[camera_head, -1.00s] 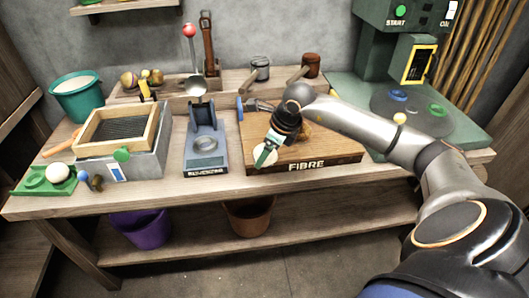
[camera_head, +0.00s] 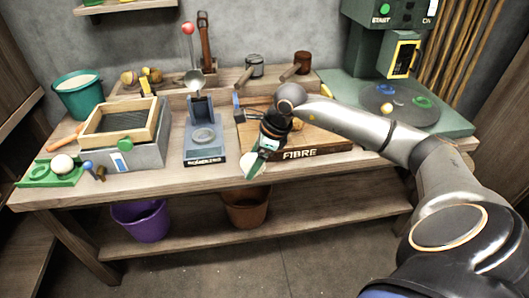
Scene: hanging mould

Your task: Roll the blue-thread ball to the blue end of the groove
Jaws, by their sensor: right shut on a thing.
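My right gripper (camera_head: 257,163) reaches in from the right and hangs at the front left corner of the wooden board marked FIBRE (camera_head: 318,151). It is shut on a pale round thing (camera_head: 250,164), which shows partly at its fingertips. I cannot make out any blue thread on it. A brown round thing (camera_head: 297,124) sits on the board behind the gripper, partly covered by my arm. I cannot make out a groove or its blue end. My left gripper is not in view.
Left of the board stand a blue-grey stand with a cup (camera_head: 204,150) and a wooden-framed sieve (camera_head: 150,105) on a grey box. A green tray (camera_head: 38,174) holds a white ball (camera_head: 62,164). A green machine (camera_head: 455,118) is at the right. The bench's front strip is mostly clear.

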